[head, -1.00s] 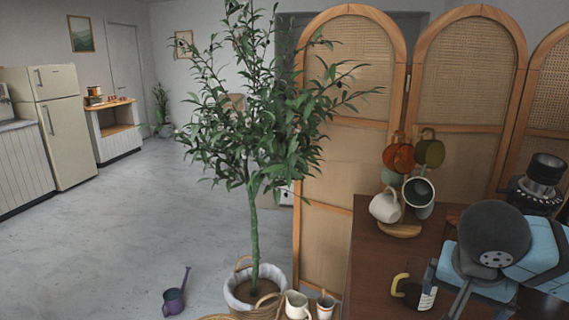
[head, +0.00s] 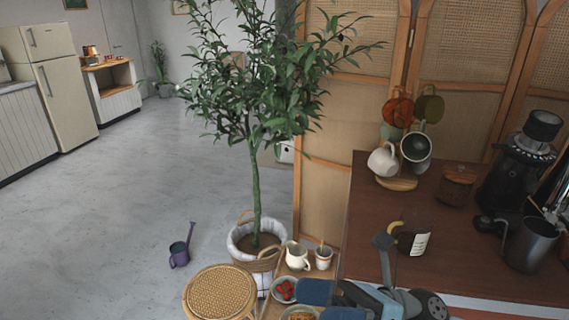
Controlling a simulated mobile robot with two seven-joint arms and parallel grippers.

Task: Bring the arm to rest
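My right arm (head: 372,298), light blue and grey, shows low at the bottom of the head view, by the front left corner of the dark wooden counter (head: 455,268). A grey-blue piece of it points up in front of the counter edge, and dark blue parts lie to the left, over the low stand. No held object shows. My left gripper is not in view.
A woven stool (head: 220,292) and potted tree (head: 257,195) stand left.

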